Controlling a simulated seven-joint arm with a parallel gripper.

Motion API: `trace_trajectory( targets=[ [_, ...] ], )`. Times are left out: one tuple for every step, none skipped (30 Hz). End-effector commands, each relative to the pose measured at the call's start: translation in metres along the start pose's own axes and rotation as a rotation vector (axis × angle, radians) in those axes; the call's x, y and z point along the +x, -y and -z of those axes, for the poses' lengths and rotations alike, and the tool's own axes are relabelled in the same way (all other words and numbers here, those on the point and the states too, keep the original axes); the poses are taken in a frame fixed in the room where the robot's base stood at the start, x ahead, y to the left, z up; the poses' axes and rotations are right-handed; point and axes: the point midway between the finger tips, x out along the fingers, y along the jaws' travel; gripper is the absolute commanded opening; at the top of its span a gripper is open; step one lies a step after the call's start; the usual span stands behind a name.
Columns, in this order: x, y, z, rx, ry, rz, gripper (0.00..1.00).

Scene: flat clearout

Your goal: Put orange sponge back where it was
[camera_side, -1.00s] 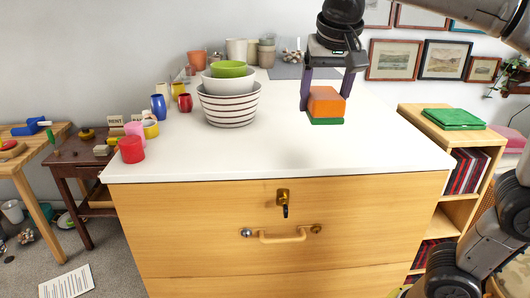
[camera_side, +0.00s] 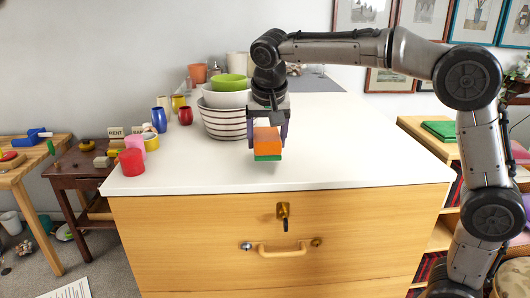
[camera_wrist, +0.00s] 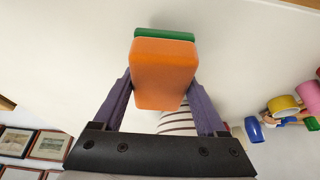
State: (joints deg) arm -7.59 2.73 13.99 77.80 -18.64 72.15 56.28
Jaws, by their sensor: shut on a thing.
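The orange sponge (camera_side: 267,138) with its green scouring layer underneath is held in my gripper (camera_side: 268,132), over the white top of the dresser, in front of and to the right of the stacked bowls. In the wrist view the sponge (camera_wrist: 163,75) sits between the two purple fingers of my gripper (camera_wrist: 163,92), which press on its sides. The green layer (camera_wrist: 164,34) shows at its far edge. A shadow lies just below the sponge in the side view; I cannot tell how large the gap to the top is.
Stacked bowls (camera_side: 224,122) stand close on the left, partly behind my gripper. A red cup (camera_side: 132,162), a pink cup (camera_side: 134,142) and a yellow mug (camera_side: 151,142) stand at the left edge. The white top (camera_side: 370,150) is clear to the right. A green folded cloth (camera_side: 441,130) lies on the bookcase.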

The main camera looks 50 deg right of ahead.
Motion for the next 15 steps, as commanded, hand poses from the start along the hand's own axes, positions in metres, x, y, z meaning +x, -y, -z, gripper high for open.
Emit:
trace_trajectory(
  targets=[
    [0.007,0.003,0.001,-0.001,0.002,-0.003,0.30],
    [0.011,0.004,0.001,-0.001,0.003,-0.004,0.30],
    [0.017,0.004,-0.002,-0.002,0.003,-0.004,0.30],
    [0.021,0.003,-0.004,-0.002,0.003,-0.004,0.30],
    [0.025,0.003,-0.006,-0.002,0.003,-0.004,0.30],
    [0.029,0.003,-0.008,-0.001,0.002,-0.003,0.30],
    [0.031,0.003,-0.009,-0.001,0.002,-0.003,0.30],
    [0.033,0.003,-0.009,-0.001,0.001,-0.002,0.30],
    [0.035,0.004,-0.010,-0.001,0.000,-0.001,0.30],
    [0.036,0.004,-0.010,-0.001,0.000,-0.001,0.30],
    [0.036,0.004,-0.011,-0.001,0.000,0.000,0.30],
    [0.036,0.004,-0.011,-0.001,-0.001,0.000,0.30],
    [0.036,0.004,-0.010,0.000,-0.001,0.000,0.30],
    [0.036,0.004,-0.010,-0.001,0.000,0.000,0.30],
    [0.036,0.004,-0.010,-0.001,0.000,0.000,0.30]
  ],
)
